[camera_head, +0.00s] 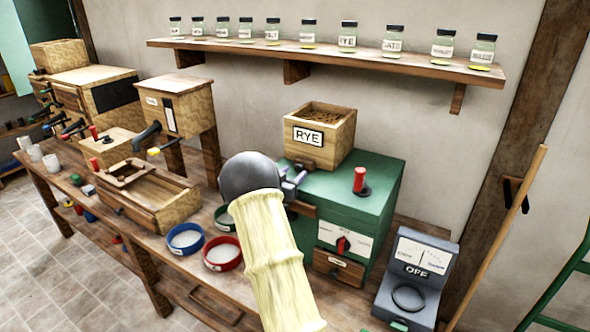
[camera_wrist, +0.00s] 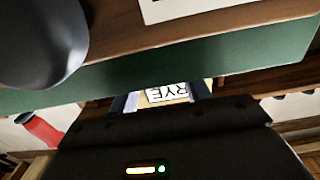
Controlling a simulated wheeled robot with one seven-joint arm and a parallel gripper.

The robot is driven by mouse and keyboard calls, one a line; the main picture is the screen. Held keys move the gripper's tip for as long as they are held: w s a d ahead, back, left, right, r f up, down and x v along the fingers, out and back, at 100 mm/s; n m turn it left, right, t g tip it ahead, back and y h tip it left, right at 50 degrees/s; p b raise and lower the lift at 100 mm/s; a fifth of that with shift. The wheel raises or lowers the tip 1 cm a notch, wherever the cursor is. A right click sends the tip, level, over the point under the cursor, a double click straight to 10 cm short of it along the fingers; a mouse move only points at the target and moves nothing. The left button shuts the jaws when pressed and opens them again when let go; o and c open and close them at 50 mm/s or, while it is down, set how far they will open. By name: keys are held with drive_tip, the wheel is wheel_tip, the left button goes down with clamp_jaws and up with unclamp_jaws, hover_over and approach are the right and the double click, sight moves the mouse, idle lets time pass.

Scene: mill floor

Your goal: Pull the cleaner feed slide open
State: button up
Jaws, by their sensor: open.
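The cleaner is a green box (camera_head: 340,195) with a wooden hopper labelled RYE (camera_head: 322,135) on top. The RYE label also shows upside down in the wrist view (camera_wrist: 167,93). My gripper (camera_head: 293,185) is at the cleaner's left side, below the hopper, partly hidden by my arm. Its fingers (camera_wrist: 165,97) are apart in the wrist view, with nothing seen held between them.
A red-handled lever (camera_head: 360,181) stands on the cleaner's top. Blue (camera_head: 185,239) and red (camera_head: 222,254) round sieves lie on the bench to the left. A jar shelf (camera_head: 330,57) runs above.

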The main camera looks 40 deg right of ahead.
drive_tip(key=shift+x, duration=0.85)
clamp_jaws()
